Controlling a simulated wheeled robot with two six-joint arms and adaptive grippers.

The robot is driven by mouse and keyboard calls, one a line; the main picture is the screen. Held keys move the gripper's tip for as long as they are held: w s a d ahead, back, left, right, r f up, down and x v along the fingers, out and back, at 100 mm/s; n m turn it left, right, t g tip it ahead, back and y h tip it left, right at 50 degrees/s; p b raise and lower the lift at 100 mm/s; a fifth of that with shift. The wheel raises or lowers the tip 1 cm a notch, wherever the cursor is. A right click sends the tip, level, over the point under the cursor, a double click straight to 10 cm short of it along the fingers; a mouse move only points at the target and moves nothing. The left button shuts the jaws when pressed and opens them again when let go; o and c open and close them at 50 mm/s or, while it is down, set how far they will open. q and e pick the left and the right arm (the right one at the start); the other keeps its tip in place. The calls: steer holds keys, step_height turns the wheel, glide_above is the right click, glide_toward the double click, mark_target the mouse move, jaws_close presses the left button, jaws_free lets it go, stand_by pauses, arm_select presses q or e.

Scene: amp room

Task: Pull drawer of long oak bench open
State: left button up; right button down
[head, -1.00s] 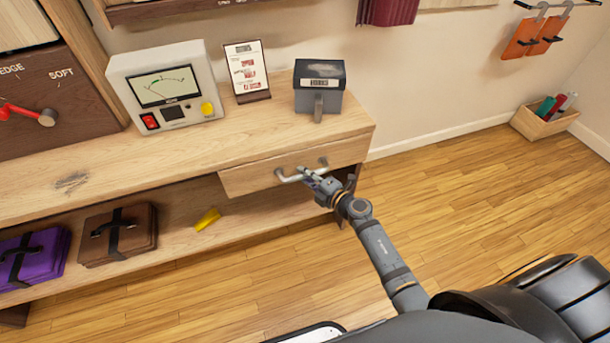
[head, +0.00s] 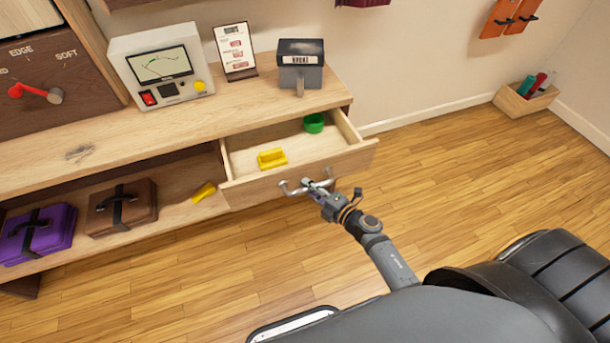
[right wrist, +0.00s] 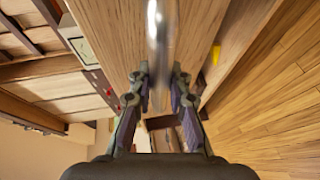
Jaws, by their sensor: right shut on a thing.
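The long oak bench (head: 110,134) runs along the wall. Its drawer (head: 300,178) stands pulled out at the bench's right end, with its inside showing. A yellow block-like object (head: 272,158) and a green round object (head: 314,123) lie in it. My right gripper (head: 318,186) is shut on the drawer's metal bar handle (head: 291,189) in front of the drawer. In the right wrist view the handle (right wrist: 156,40) runs down between the fingers (right wrist: 159,82), blurred and close. My left gripper is not in view.
A meter box (head: 160,75), a sign card (head: 235,50) and a grey box (head: 300,65) stand on the bench top. Purple (head: 38,233) and brown (head: 122,207) cases and a yellow item (head: 204,192) lie on the lower shelf. The wood floor (head: 440,150) to the right is clear.

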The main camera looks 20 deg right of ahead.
steer(key=s, duration=0.2)
steer(key=shift+s, duration=0.35)
steer(key=c, duration=1.3)
jaws_free()
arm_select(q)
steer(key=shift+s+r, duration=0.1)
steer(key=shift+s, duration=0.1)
arm_select(e)
steer(key=shift+o, duration=0.2)
steer(key=v, duration=1.2)
steer(key=shift+d, duration=0.1)
